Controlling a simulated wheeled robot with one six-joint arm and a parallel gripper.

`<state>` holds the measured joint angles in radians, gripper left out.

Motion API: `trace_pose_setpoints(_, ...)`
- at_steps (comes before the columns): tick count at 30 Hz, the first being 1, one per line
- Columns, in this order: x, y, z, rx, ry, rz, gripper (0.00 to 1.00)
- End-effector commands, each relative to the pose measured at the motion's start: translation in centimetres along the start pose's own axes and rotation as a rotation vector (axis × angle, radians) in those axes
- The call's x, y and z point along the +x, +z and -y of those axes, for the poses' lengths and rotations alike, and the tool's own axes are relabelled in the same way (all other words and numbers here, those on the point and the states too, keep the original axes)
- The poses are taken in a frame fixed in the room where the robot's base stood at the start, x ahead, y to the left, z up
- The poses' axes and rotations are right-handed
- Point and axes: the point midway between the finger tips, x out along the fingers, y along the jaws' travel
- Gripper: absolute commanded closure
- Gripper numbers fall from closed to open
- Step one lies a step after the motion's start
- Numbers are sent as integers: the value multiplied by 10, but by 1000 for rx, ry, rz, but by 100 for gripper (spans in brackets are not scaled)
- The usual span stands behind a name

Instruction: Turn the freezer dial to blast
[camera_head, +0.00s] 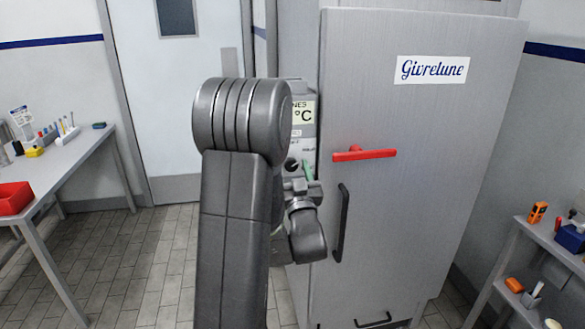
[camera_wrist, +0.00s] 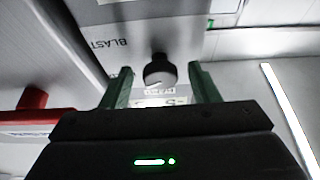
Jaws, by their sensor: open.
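The freezer dial is a dark round knob (camera_wrist: 159,70) with a pale pointer mark, on a light grey panel. In the wrist view the word BLAST (camera_wrist: 108,44) is printed on the panel to the dial's upper left. My gripper (camera_wrist: 161,79) is open, with one green finger on each side of the dial in this view and a visible gap on both sides. Whether the fingertips reach the dial's depth is unclear. In the head view the dial (camera_head: 292,164) is partly hidden by my arm, and one green finger (camera_head: 310,172) shows close to its right.
The freezer door (camera_head: 420,210) carries a red latch handle (camera_head: 364,154) and a black pull handle (camera_head: 341,223), both close to my wrist. The red handle also shows at the left of the wrist view (camera_wrist: 35,110). Benches stand at far left and right.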

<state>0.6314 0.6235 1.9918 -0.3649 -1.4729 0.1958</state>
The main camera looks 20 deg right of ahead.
Motion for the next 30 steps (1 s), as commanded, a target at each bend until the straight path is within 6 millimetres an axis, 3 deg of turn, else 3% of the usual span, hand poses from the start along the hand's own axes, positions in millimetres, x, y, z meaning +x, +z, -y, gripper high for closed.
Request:
trace_pose_setpoints(6,0,0,0,0,0,0,47)
trace_pose_setpoints(12,0,0,0,0,0,0,86)
trace_pose_setpoints(13,0,0,0,0,0,0,89)
trace_pose_setpoints(23,-1,2,1,39,14,-3,89)
trace_pose_setpoints(30,-2,4,3,170,67,-6,89)
